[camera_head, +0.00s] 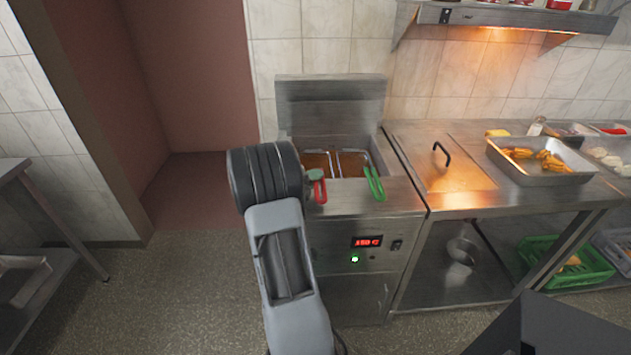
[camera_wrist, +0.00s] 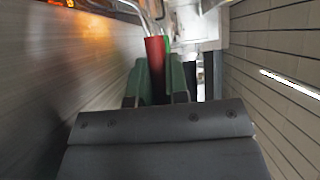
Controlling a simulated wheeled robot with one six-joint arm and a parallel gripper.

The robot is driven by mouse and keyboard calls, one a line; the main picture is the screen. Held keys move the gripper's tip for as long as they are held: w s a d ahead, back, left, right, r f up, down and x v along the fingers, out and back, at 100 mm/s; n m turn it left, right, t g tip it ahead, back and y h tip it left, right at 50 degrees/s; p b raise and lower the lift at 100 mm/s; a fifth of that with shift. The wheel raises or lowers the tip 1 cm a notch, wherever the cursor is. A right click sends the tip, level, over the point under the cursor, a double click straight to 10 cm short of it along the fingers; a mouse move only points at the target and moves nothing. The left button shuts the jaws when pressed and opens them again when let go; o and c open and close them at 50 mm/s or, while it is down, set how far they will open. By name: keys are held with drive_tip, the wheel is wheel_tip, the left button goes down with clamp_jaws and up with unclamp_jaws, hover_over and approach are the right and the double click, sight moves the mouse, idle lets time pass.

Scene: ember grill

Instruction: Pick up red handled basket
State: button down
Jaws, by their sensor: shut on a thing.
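The red handled basket (camera_head: 318,163) sits in the left side of the fryer, in brown oil. Its red handle (camera_head: 321,191) sticks out over the fryer's front edge. My gripper (camera_wrist: 158,84) is shut on the red handle, which stands between its two green fingers in the wrist view. In the head view my arm hides most of the gripper. A second basket with a green handle (camera_head: 374,184) sits just to the right in the same fryer.
The steel fryer (camera_head: 345,215) has a lit red display on its front. To its right is a steel counter (camera_head: 430,150) with a lidded section and a tray (camera_head: 530,172) of fried food. A green crate (camera_head: 540,275) stands on the shelf below.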

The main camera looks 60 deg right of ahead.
wheel_tip(320, 180, up, 18)
drive_tip(key=p, duration=0.2)
idle(0.6)
drive_tip(key=shift+r+p, duration=0.15)
drive_tip(key=shift+p, duration=0.2)
wheel_tip(320, 180, up, 6)
drive_tip(key=p, duration=0.8)
drive_tip(key=shift+r+p, duration=0.15)
drive_tip(key=shift+p, duration=0.15)
drive_tip(key=shift+w, duration=0.1)
